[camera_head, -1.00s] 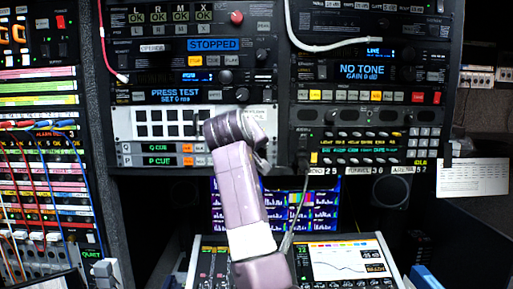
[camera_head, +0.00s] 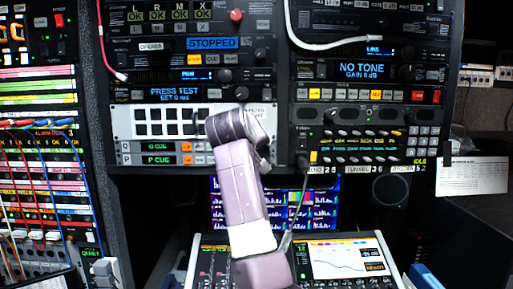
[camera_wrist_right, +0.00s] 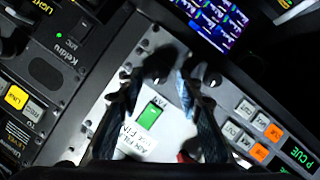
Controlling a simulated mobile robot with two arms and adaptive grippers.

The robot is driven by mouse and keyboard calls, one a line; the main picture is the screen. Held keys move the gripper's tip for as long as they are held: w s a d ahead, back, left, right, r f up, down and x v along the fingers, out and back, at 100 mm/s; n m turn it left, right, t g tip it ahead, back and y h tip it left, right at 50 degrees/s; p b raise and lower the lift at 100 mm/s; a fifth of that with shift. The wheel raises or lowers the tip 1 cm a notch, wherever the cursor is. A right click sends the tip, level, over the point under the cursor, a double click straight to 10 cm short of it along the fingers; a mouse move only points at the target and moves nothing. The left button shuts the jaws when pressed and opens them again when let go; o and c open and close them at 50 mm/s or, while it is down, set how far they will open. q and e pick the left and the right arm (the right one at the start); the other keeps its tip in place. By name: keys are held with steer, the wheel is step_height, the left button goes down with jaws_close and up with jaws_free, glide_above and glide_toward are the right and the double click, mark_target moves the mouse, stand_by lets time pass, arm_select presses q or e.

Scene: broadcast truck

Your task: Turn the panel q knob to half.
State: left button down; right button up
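The Q panel row (camera_head: 160,147) shows a green-lit Q CUE label and orange buttons, just above the P CUE row (camera_head: 160,160). My right arm (camera_head: 238,185) stands in front of the right end of these rows and hides what is there. In the right wrist view my right gripper (camera_wrist_right: 157,85) has its two dark fingers apart over a light panel, with a green rectangle (camera_wrist_right: 150,115) showing between them. A dark round knob (camera_wrist_right: 211,78) sits just beside the right fingertip. I cannot tell which knob is the panel q knob, or its setting. My left gripper is not in view.
A white-framed button panel (camera_head: 122,123) is above the Q row. A monitor (camera_head: 325,205) and a console with a screen (camera_head: 345,262) lie below the rack. Patch cables (camera_head: 75,170) hang at the left. A thin cable (camera_head: 298,205) hangs beside my arm.

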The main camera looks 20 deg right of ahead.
steer(key=v, duration=0.7)
steer(key=shift+s+a, duration=0.15)
steer(key=shift+s, duration=0.1)
